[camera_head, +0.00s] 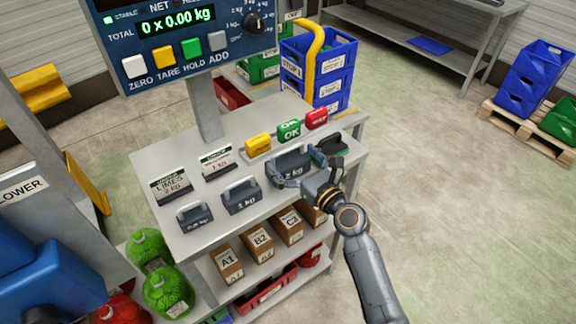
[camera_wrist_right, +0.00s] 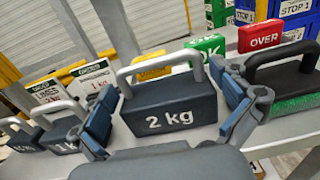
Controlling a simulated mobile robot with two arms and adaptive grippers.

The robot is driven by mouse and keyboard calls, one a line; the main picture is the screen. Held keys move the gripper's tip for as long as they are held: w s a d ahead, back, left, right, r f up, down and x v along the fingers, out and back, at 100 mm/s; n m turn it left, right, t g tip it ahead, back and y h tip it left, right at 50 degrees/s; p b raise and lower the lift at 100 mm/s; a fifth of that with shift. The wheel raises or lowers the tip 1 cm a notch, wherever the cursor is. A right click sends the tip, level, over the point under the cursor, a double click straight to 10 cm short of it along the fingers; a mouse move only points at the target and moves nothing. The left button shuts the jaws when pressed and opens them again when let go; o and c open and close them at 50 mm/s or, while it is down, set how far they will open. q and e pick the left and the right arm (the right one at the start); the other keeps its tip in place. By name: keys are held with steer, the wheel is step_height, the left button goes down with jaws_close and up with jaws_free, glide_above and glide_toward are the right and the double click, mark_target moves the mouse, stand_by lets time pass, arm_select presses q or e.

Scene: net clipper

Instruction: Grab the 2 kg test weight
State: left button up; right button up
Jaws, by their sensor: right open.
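The 2 kg test weight (camera_head: 292,162) is a dark blue-grey block with a light grey handle, standing upright on the table. In the right wrist view the weight (camera_wrist_right: 168,108) shows its "2 kg" label facing me. My right gripper (camera_head: 286,176) is open, with one finger towards each side of the weight. In the right wrist view the gripper's fingers (camera_wrist_right: 168,117) stand left and right of the block; I cannot tell whether they touch it. My left gripper is not in view.
A 1 kg weight (camera_head: 241,196) and a smaller weight (camera_head: 194,216) stand to the left. A black-handled green-based object (camera_wrist_right: 285,75) stands close right of the gripper. Yellow (camera_head: 258,142), green (camera_head: 289,130) and red (camera_head: 316,118) blocks stand behind. A scale post (camera_head: 204,108) rises at the back.

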steer(key=shift+x, duration=0.85)
steer(key=shift+s, duration=0.1)
steer(key=c, duration=1.3)
steer(key=shift+r, duration=0.45)
steer(key=shift+c, duration=0.9)
steer(key=shift+w+f, duration=0.1)
steer(key=shift+w, duration=0.15)
